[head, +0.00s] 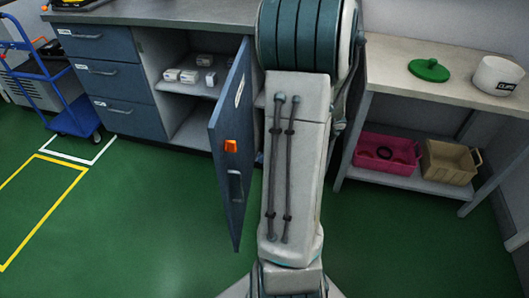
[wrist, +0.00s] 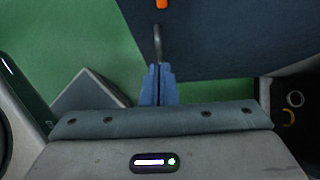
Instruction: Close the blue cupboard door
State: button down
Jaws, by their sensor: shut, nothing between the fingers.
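The blue cupboard door (head: 226,130) stands open, swung out from the cupboard towards me. It has a white label, an orange piece (head: 231,146) and a grey handle (head: 236,185) on its face. In the wrist view the door (wrist: 225,40) fills the upper right, and its handle (wrist: 157,42) lies just beyond my fingertips. My gripper (wrist: 158,70) is shut with its blue fingers together and nothing between them. I cannot tell whether the fingertips touch the handle or door. My arm hides the gripper in the head view.
The open cupboard (head: 192,45) holds several small white boxes (head: 189,76) on its shelf. Drawers (head: 115,80) and a blue trolley (head: 75,118) are at left. A bench (head: 400,72) at right holds pink (head: 372,165) and tan (head: 447,172) bins below. Green floor is clear at front left.

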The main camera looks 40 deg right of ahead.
aim_at(228, 168)
jog(key=w+a+f+b, duration=0.1)
jog(key=w+a+f, duration=0.3)
jog(key=w+a, duration=0.1)
jog(key=shift+w+a+f+b, duration=0.15)
jog(key=shift+a+f+b, duration=0.15)
jog(key=shift+a+b, duration=0.05)
jog(key=shift+w+a, duration=0.3)
jog(key=shift+w, duration=0.05)
